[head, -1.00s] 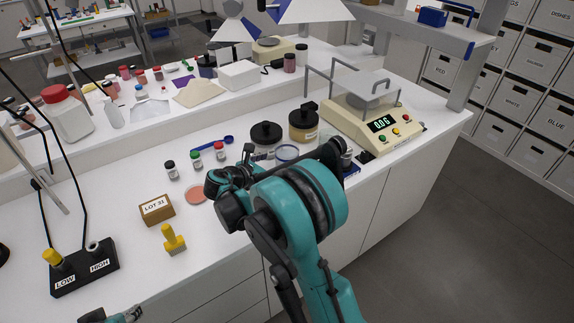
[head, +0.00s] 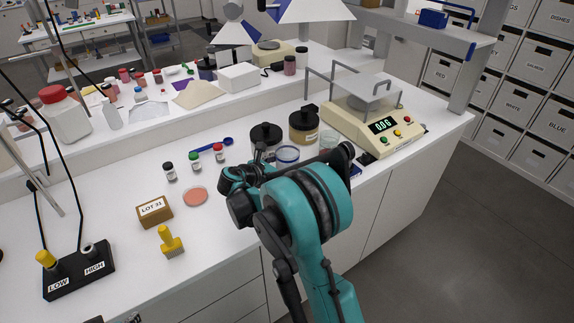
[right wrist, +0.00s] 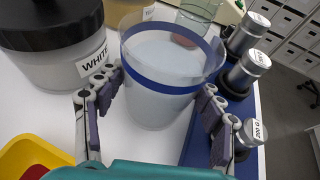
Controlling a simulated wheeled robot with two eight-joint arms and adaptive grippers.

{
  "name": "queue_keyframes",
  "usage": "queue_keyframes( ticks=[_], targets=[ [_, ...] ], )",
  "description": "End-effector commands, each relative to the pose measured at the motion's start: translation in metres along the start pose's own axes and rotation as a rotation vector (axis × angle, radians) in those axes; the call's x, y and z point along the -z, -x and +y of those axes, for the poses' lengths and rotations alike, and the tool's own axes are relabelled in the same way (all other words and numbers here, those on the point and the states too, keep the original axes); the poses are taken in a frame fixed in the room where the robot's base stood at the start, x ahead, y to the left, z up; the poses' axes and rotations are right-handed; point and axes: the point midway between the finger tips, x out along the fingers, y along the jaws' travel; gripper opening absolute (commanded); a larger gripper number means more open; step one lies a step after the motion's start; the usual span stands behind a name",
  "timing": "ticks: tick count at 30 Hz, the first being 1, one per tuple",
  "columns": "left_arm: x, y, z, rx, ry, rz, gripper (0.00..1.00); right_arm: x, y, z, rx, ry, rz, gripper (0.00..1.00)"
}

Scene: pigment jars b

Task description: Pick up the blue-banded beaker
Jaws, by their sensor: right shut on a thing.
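The blue-banded beaker (right wrist: 160,85) is clear, with a blue band below its rim, and looks upright in the right wrist view. In the head view its upper part (head: 287,154) shows behind my right arm. My right gripper (right wrist: 161,92) is shut on it, with one finger at each side. The arm hides the gripper's fingertips in the head view. I cannot tell whether the beaker's base touches the bench.
A black-lidded jar labelled WHITE (right wrist: 50,62) stands close left of the beaker. Weights (right wrist: 246,70) on a blue base stand close right. Another glass beaker (head: 338,150) and the balance (head: 380,125) are beyond.

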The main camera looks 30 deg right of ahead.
Motion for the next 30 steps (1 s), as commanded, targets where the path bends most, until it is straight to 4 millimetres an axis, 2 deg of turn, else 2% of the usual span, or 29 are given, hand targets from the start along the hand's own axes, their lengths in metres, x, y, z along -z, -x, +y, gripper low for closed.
queue_keyframes(
  ticks=[4, 7, 15, 21, 26, 30],
  targets=[
    [0.000, 0.001, 0.000, 0.000, 0.000, 0.000, 0.40, -0.001, 0.001, 0.000, 0.000, -0.001, 0.001, 0.24],
    [0.003, 0.004, 0.000, 0.000, 0.000, 0.000, 0.40, -0.009, 0.004, 0.000, 0.000, -0.001, 0.001, 0.24],
    [0.017, 0.024, 0.000, 0.000, 0.000, 0.000, 0.40, -0.060, 0.025, 0.001, 0.000, 0.000, 0.000, 0.24],
    [0.023, 0.033, 0.000, 0.000, 0.000, 0.000, 0.40, -0.087, 0.036, 0.001, 0.000, 0.000, 0.000, 0.24],
    [0.024, 0.034, 0.000, 0.000, 0.000, 0.000, 0.40, -0.092, 0.039, 0.001, -0.004, 0.002, 0.000, 0.24],
    [0.024, 0.033, 0.000, 0.000, 0.000, 0.000, 0.40, -0.077, 0.055, 0.004, -0.090, 0.036, 0.002, 0.24]
  ],
)
